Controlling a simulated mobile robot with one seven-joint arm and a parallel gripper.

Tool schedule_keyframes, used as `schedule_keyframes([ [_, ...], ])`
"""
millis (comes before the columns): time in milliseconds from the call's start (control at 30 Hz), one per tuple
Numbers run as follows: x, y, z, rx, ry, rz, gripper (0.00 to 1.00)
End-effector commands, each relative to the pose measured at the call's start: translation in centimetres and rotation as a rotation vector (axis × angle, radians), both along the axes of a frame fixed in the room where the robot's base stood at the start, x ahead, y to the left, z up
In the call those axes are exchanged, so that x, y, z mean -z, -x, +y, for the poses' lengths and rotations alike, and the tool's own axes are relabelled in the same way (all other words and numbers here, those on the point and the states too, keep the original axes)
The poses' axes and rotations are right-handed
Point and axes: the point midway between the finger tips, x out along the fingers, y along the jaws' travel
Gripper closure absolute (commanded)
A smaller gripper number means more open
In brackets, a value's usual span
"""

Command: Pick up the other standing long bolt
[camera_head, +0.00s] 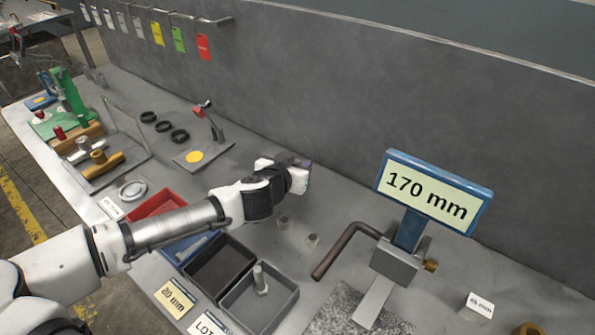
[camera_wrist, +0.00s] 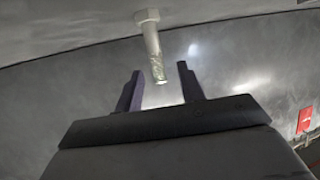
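In the wrist view a long grey bolt (camera_wrist: 152,48) has its hex head on the grey surface at the top of the picture, with its threaded shank reaching towards my gripper (camera_wrist: 160,86). The two dark fingers are open, one on each side of the threaded end, with gaps visible. In the head view my gripper (camera_head: 301,165) is over the back of the bench, and I cannot make out this bolt there.
Two short metal pieces (camera_head: 283,222) (camera_head: 312,240) are on the bench right of my forearm. A bent-handled fixture with a "170 mm" display (camera_head: 432,190) stands further right. A red bin (camera_head: 158,203) and dark bin (camera_head: 218,265) are at the front. The grey wall is close behind.

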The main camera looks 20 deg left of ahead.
Motion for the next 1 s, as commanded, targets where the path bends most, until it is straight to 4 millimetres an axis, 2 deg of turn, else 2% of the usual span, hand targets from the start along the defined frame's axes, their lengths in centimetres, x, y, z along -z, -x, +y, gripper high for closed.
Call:
schedule_keyframes([
  [100, 0.45, -0.96, -0.16, 0.001, 0.0, 0.001, 0.61],
  [367, 0.58, -1.15, -0.17, 0.0, 0.001, 0.0, 0.61],
  [667, 0.56, -1.13, -0.17, 0.0, 0.0, 0.0, 0.99],
  [1000, 0.45, -1.16, -0.17, 0.0, 0.0, 0.0, 1.0],
])
